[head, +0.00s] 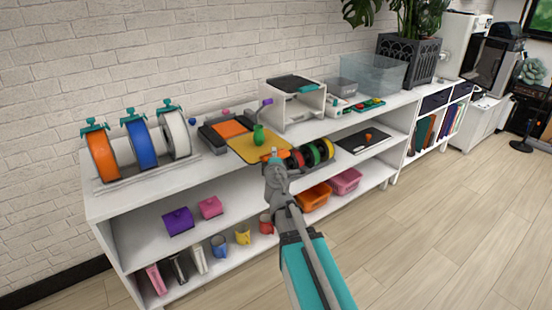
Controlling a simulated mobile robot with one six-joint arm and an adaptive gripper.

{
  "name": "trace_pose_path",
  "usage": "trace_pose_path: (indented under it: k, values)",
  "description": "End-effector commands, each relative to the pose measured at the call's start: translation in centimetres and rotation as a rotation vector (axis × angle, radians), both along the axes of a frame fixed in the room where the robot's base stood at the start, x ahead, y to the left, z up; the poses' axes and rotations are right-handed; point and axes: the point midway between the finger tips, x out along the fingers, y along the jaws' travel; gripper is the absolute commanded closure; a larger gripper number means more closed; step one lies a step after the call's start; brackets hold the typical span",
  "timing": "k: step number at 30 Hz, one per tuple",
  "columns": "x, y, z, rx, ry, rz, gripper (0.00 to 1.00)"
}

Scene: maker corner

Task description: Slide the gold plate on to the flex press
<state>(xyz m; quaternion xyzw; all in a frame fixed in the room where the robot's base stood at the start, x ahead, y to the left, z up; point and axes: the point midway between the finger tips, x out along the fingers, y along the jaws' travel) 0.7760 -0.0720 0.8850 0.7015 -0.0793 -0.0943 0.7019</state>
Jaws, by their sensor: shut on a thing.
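The gold plate (247,146) lies flat on the shelf top, with a small green vase-shaped piece (259,135) standing on it. The dark grey press with an orange top (231,129), which I take for the flex press, is just left of and behind the plate. The plate's left edge is close to it; whether they overlap is hard to tell. My gripper (273,154) is at the plate's front right edge, shut on it. The fingertips are small, and an orange bit beside them partly hides the grip.
A white machine (292,104) stands behind. Large orange, blue and white spools (140,146) stand at the left.

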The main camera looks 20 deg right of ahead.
Motion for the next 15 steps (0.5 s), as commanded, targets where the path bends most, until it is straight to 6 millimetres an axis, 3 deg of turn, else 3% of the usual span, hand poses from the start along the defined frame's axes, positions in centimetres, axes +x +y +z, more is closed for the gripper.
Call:
trace_pose_path:
  k: [15]
  values:
    - [2.9,0.8,0.0,0.0,0.0,-0.001,1.0]
